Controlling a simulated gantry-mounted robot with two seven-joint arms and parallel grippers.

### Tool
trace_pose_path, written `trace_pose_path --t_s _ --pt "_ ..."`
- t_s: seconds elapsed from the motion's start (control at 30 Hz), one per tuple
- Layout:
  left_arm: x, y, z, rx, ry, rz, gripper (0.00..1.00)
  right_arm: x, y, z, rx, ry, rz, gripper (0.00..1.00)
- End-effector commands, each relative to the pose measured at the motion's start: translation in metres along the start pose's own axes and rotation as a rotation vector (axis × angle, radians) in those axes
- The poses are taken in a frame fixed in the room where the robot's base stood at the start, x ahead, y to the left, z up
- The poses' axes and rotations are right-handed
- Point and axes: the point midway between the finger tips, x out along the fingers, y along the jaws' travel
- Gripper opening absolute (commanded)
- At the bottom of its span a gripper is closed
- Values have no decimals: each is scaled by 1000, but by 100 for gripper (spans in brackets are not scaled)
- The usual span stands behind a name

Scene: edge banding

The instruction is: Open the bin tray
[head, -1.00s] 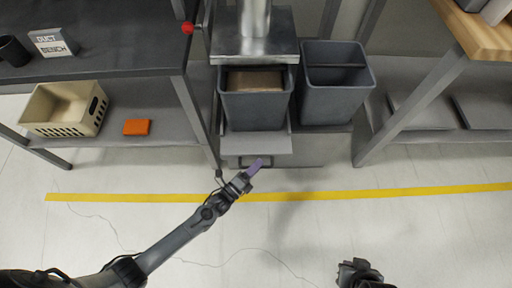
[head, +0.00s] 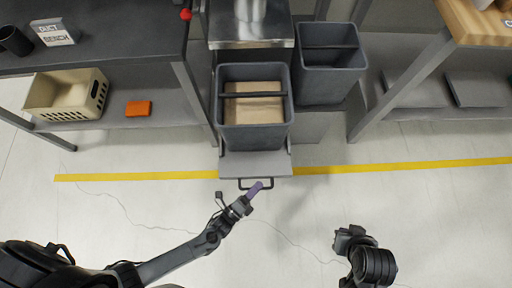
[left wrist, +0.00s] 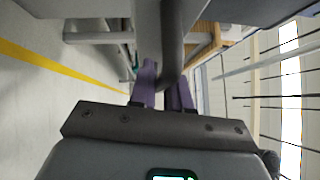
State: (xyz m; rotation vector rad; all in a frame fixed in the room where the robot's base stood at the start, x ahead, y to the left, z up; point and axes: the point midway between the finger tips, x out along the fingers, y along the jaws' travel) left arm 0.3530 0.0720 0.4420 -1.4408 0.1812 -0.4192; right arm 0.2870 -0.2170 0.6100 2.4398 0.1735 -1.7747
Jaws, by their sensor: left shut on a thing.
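The bin tray (head: 255,166) is a grey pull-out shelf, slid well out from under the metal-topped unit. A grey bin (head: 256,139) stands upright on it with a brown bottom or contents showing. A dark bar handle (head: 241,185) is on the tray's front. My left gripper (head: 257,187), with purple fingers, is shut on this handle. In the left wrist view the fingers (left wrist: 162,85) close on the dark handle bar (left wrist: 172,45). My right gripper (head: 345,240) hangs at the lower right, away from the tray; its fingers are unclear.
A second grey bin (head: 328,75) stands to the right of the tray. A dark workbench (head: 110,50) with a beige crate (head: 67,97) and an orange box (head: 138,108) on its shelf is at left. A wooden-topped table is at right. The floor in front is clear, crossed by a yellow line (head: 400,166).

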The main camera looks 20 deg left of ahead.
Motion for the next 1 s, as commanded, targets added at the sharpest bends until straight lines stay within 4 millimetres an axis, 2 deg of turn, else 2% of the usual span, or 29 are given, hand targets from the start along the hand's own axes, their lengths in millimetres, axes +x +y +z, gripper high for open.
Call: trace_pose_path --t_s 0.27,0.3,0.43,0.77,0.87,1.0 --pt "1 -1 0 0 -1 -4 0 0 1 0 -2 -1 2 0" --pt "1 -1 0 0 -1 -4 18 0 1 0 -3 -1 3 0" --pt "1 -1 0 0 -1 -2 37 0 2 0 -8 -1 6 0" --pt "-2 0 0 0 0 0 37 -1 2 0 -9 -2 7 0" --pt "-9 0 0 0 0 2 37 -3 2 0 -8 -2 7 0" --pt "-28 -1 0 0 0 4 37 -8 2 -2 -6 -1 5 0"
